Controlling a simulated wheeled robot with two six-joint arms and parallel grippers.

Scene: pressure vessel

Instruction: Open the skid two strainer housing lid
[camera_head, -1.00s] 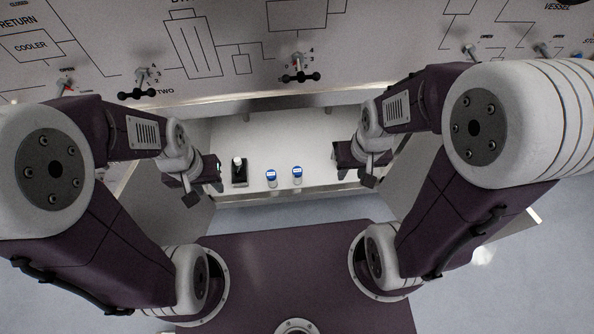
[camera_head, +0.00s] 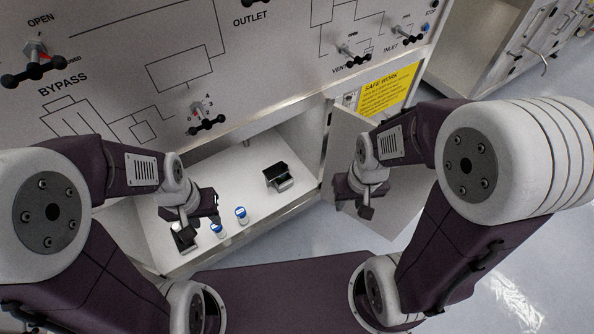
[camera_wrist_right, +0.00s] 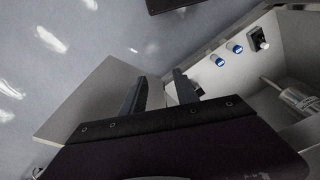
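No lid can be made out with certainty. In the head view a black, box-like piece (camera_head: 277,178) sits inside the white open cabinet. In the right wrist view a pale rounded fitting (camera_wrist_right: 298,99) shows partly inside the cabinet; I cannot tell if it belongs to the strainer housing. My left gripper (camera_head: 198,211) is over the cabinet's front left, its fingers apart, near the bottles. My right gripper (camera_head: 352,201) is in front of a grey door panel, right of the cabinet opening. The right wrist view shows its two fingers (camera_wrist_right: 160,92) apart with nothing between them.
Two blue-capped bottles (camera_head: 240,215) and a black item with a white top (camera_head: 183,238) stand at the cabinet's front edge. A grey door panel (camera_head: 398,222) stands open at right. The valve panel (camera_head: 180,70) is above. Free floor lies at the right.

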